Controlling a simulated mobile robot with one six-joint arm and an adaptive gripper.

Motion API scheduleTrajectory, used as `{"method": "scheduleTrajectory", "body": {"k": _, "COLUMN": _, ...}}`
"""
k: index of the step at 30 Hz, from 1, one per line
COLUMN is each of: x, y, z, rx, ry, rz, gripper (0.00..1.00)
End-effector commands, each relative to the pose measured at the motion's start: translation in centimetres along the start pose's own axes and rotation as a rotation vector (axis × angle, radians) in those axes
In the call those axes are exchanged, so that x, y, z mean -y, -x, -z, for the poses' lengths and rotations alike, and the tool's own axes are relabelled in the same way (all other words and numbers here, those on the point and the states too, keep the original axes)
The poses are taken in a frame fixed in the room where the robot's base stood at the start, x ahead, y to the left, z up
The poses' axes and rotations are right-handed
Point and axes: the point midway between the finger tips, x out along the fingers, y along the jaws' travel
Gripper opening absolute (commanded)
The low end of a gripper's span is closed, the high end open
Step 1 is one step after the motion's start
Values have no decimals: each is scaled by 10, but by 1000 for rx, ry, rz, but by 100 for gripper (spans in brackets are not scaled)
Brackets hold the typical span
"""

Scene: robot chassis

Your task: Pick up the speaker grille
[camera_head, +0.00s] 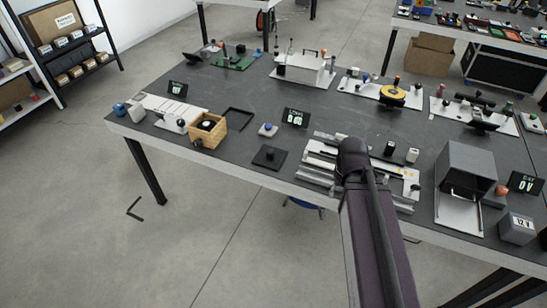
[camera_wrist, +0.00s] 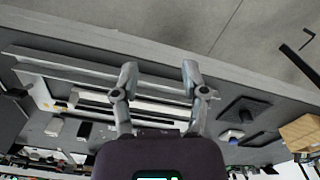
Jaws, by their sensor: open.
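A dark square plate with a small knob on top, which looks like the speaker grille (camera_head: 270,160), lies flat near the front edge of the table. It also shows in the wrist view (camera_wrist: 243,112), to the right of my fingers. A wooden speaker box (camera_head: 208,138) with a round black part in its top stands to its left. The box shows at the right edge of the wrist view (camera_wrist: 302,134). My gripper (camera_wrist: 160,72) is open, with nothing between its fingers. It is over the pale rails, apart from the plate. In the head view my arm hides its fingers.
Pale rails and a white panel (camera_head: 325,158) lie below my gripper. A blue-knobbed block (camera_head: 267,130), a black open frame (camera_head: 238,117) and a small display (camera_head: 296,117) stand around the plate. A grey box (camera_head: 466,170) is at right. Bare dark tabletop surrounds the plate.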

Motion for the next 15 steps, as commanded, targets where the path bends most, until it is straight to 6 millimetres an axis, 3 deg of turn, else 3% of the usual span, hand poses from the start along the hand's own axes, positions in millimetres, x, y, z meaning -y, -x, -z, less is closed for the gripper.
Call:
{"method": "scheduleTrajectory", "body": {"k": 2, "x": 0, "y": 0, "z": 0, "rx": 0, "ry": 0, "rz": 0, "gripper": 57}}
{"method": "scheduleTrajectory", "body": {"k": 5, "x": 0, "y": 0, "z": 0, "rx": 0, "ry": -1, "rz": -2, "gripper": 84}}
{"method": "scheduleTrajectory", "body": {"k": 11, "x": 5, "y": -7, "z": 8, "rx": -11, "ry": -23, "rz": -37, "gripper": 84}}
{"method": "scheduleTrajectory", "body": {"k": 15, "x": 21, "y": -17, "z": 22, "rx": -35, "ry": -68, "rz": -102, "gripper": 84}}
